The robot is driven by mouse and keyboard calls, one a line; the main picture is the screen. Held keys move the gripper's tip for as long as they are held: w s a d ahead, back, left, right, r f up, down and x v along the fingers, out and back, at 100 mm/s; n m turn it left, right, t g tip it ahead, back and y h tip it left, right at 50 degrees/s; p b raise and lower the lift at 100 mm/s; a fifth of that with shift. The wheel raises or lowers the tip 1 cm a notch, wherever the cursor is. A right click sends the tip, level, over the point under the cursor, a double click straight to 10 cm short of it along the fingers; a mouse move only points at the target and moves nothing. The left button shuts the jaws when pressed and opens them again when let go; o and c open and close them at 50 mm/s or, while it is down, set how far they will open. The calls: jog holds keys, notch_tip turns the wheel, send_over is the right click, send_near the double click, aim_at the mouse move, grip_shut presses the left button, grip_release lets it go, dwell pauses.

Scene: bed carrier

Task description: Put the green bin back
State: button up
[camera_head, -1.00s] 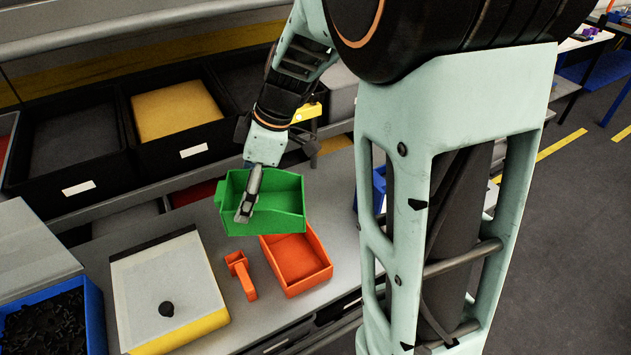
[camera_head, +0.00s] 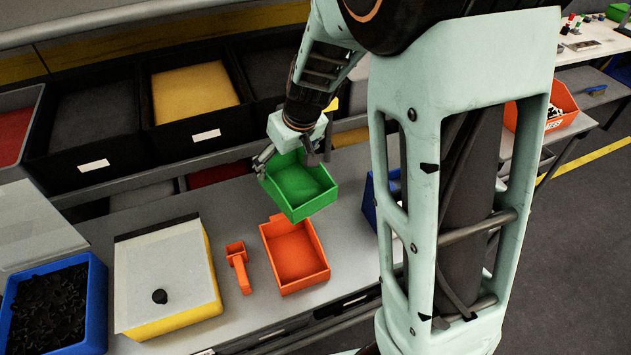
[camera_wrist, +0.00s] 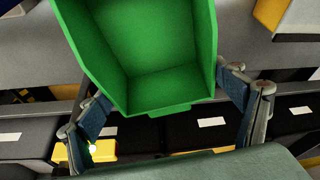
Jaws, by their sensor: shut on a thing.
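The green bin (camera_head: 301,188) is an open, empty tray held above the table, tilted a little in the head view. My gripper (camera_head: 290,157) is shut on it at its back end. In the wrist view the green bin (camera_wrist: 150,50) fills the upper middle, and the fingers of my gripper (camera_wrist: 165,110) stand on either side of its near end. The exact contact of the fingers with the bin is partly hidden.
On the grey table (camera_head: 160,208), an orange bin (camera_head: 297,258) lies just below the green one, beside an orange scoop (camera_head: 239,267). A yellow-sided box (camera_head: 165,280), a blue bin of black parts (camera_head: 55,305) and a partly hidden blue bin (camera_head: 371,200) stand around. Black shelf bins (camera_head: 195,140) line the back.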

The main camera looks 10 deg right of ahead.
jog(key=shift+w+a+f+m+h, duration=0.1)
jog(key=shift+w+a+m+h, duration=0.1)
jog(key=shift+w+m, duration=0.4)
jog(key=shift+w+a+m+h, duration=0.1)
jog(key=shift+w+m+h, duration=0.1)
jog(key=shift+w+m, duration=0.35)
jog(key=shift+m+t, duration=0.25)
jog(key=shift+t, duration=0.05)
jog(key=shift+w+d+f+p, duration=0.25)
jog(key=shift+w+d+f, duration=1.15)
jog(key=shift+w+f, duration=0.6)
jog(key=shift+w+d+f+p, duration=0.2)
jog(key=shift+w+d+f, duration=1.3)
jog(key=shift+f, duration=0.8)
jog(key=shift+w+d+f+p, duration=0.25)
jog(key=shift+w+d+f, duration=1.1)
jog(key=shift+w+f, duration=0.65)
jog(key=shift+s+f, duration=0.15)
jog(key=shift+f, duration=0.1)
jog(key=shift+f, duration=0.1)
jog(key=o, duration=1.4)
